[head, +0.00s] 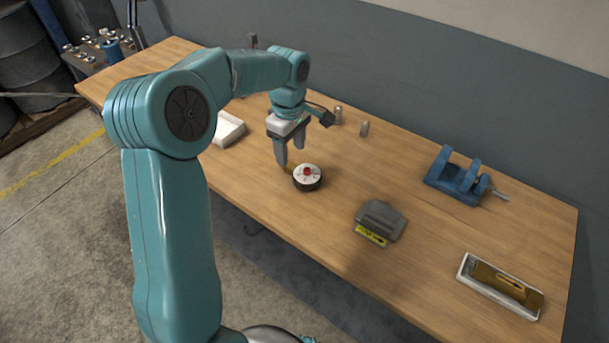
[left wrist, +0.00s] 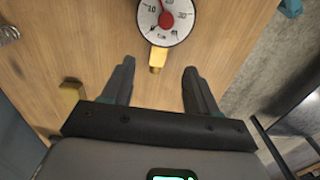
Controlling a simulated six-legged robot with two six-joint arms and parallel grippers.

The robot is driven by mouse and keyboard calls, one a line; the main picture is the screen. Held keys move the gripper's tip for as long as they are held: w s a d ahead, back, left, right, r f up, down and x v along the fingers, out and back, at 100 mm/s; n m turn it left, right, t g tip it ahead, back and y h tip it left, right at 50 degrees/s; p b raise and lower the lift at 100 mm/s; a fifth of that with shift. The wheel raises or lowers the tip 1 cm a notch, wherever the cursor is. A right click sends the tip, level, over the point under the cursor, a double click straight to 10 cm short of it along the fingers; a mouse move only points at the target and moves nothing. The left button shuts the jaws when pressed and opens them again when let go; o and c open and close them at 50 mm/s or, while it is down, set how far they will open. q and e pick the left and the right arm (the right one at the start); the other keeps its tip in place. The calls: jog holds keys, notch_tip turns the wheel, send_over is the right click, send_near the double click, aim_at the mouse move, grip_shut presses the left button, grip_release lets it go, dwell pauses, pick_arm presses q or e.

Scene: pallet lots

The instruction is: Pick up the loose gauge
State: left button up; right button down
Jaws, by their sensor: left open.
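The loose gauge (head: 307,177) lies on the wooden table, a round black-rimmed body with a white dial and a red centre. In the left wrist view the gauge (left wrist: 169,20) shows its dial numbers, a red needle and a brass stem (left wrist: 157,60) pointing toward my jaws; its far edge is cut off by the frame. My left gripper (head: 290,165) is open, pointing down just left of the gauge. In the left wrist view the fingers of my left gripper (left wrist: 158,75) stand apart with the stem's end ahead of and between them, nothing held. My right gripper does not show.
On the table (head: 400,271) are a grey device with a yellow label (head: 380,222), a blue vise (head: 457,177), a white tray with a brown item (head: 467,269), a white dish (head: 229,129) and two small metal pieces (head: 364,129). A wall runs behind. Bare wood surrounds the gauge.

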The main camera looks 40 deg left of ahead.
aim_at(293, 166)
pick_arm(q)
notch_tip(293, 166, down, 5)
jog(key=shift+w+d+f, duration=0.1)
jog(key=shift+f, duration=0.1)
grip_shut()
jog(key=shift+r, duration=0.15)
